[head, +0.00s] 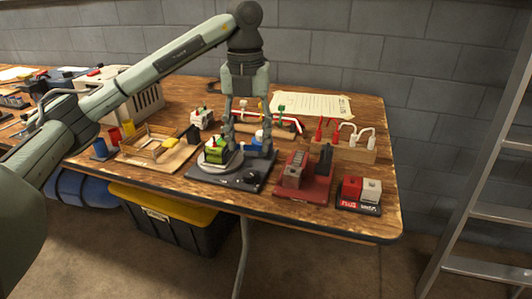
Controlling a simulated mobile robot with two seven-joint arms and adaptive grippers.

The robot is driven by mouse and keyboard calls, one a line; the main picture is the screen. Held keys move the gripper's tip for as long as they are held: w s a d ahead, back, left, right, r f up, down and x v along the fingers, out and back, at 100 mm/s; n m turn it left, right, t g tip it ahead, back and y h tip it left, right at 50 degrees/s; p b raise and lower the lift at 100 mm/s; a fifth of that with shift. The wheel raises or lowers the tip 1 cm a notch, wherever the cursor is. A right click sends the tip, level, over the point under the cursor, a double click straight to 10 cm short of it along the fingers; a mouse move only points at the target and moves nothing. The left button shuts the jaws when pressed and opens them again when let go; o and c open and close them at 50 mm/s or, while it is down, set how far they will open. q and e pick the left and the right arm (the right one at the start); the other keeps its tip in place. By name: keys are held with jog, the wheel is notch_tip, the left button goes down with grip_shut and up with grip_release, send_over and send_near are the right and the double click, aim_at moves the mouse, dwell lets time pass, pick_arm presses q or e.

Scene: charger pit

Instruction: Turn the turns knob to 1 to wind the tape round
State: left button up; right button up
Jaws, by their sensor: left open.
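A dark grey base plate (205,177) sits near the front edge of the table. It carries a grey round turntable (207,166) with a green and yellow block (217,151) on it. Small dark knob-like parts (250,178) show at the base's front right corner; which is the turns knob and its setting are too small to read. My left gripper (248,148) points down over the back of the base, open, with its fingers spread either side of a white and blue roll-like thing (258,137). I cannot tell whether it touches anything. My right gripper is out of view.
A red vise-like fixture (297,187) and a tray with red and grey blocks (358,193) stand to the right. A wooden frame (150,142) is to the left. A wooden block with red and white cables (345,150) and a paper sheet (305,104) lie behind.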

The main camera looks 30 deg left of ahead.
aim_at(249, 173)
pick_arm(q)
jog(key=shift+f, duration=0.3)
jog(key=f, duration=0.3)
jog(key=f+b, duration=0.1)
jog(key=f, duration=0.2)
jog(key=shift+s+b, duration=0.2)
jog(key=shift+b, duration=0.1)
jog(key=shift+f, duration=0.5)
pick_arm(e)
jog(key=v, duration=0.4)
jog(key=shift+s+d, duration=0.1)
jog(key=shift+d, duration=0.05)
pick_arm(q)
grip_shut()
